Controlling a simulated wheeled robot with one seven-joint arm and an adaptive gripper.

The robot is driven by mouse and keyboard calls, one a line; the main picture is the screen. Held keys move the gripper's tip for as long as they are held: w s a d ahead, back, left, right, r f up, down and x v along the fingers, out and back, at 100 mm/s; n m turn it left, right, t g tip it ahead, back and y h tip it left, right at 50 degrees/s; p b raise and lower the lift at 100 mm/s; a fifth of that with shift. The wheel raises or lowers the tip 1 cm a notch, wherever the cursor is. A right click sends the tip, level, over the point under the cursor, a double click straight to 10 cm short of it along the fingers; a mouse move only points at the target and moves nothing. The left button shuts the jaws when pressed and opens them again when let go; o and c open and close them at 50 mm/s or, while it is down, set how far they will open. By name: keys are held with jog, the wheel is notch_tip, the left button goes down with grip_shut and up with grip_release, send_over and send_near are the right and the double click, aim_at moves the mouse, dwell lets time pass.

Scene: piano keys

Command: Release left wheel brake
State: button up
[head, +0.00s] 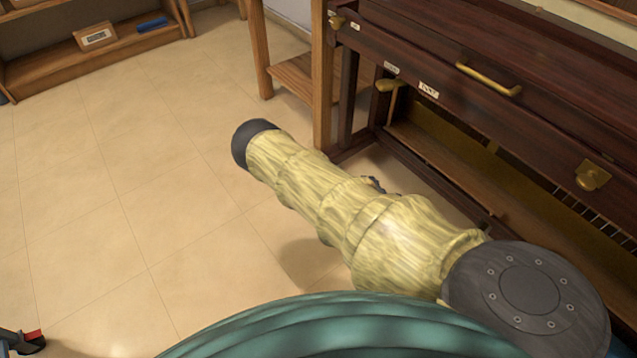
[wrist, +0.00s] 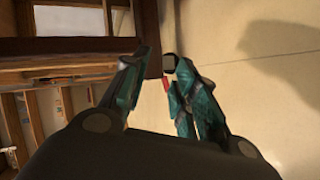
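A small dark block with a red tab (wrist: 167,84) shows in the wrist view between my fingertips, close to the right finger. It looks like a wheel with its brake lever, at the end of a dark wooden piece. My gripper (wrist: 159,62) has two teal fingers standing apart, with a gap between the tips. The right finger partly covers the red tab, and I cannot tell whether they touch. In the head view the dark brown piano (head: 540,120) stands at the right.
A wooden stand (head: 318,90) is close to the piano's left side. A low shelf (head: 100,50) with a labelled box (head: 95,37) is at the back left. A dark item with a red part (head: 32,340) shows at the bottom left edge. The tiled floor (head: 110,200) at left is clear.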

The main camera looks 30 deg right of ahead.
jog(key=w+a+f+n+t+y+b, duration=0.1)
jog(key=w+f+n+t+y+b, duration=0.1)
jog(key=w+f+n+b, duration=0.1)
jog(key=w+a+f+n+t+y+b, duration=0.1)
jog(key=w+f+n+y+b, duration=0.1)
jog(key=w+f+b, duration=0.3)
jog(key=w+a+f+n+t+y+b, duration=0.2)
jog(key=w+f+n+b, duration=0.2)
jog(key=b, duration=0.2)
jog(key=shift+w+a+f+n+t, duration=0.1)
jog(key=shift+w+f+n+t, duration=0.05)
jog(key=shift+f+n+t, duration=0.2)
jog(key=shift+w+a+f+n+y+b, duration=0.1)
jog(key=shift+w+a+n+y+b, duration=0.3)
jog(key=shift+b, duration=0.2)
jog(key=w+b, duration=0.1)
jog(key=w, duration=0.2)
jog(key=w+b, duration=0.2)
jog(key=w, duration=0.1)
jog(key=w+b, duration=0.2)
jog(key=w, duration=0.1)
jog(key=shift+a+f, duration=0.1)
jog(key=shift+a, duration=0.25)
jog(key=shift+w+b, duration=0.5)
jog(key=shift+w, duration=0.3)
grip_shut()
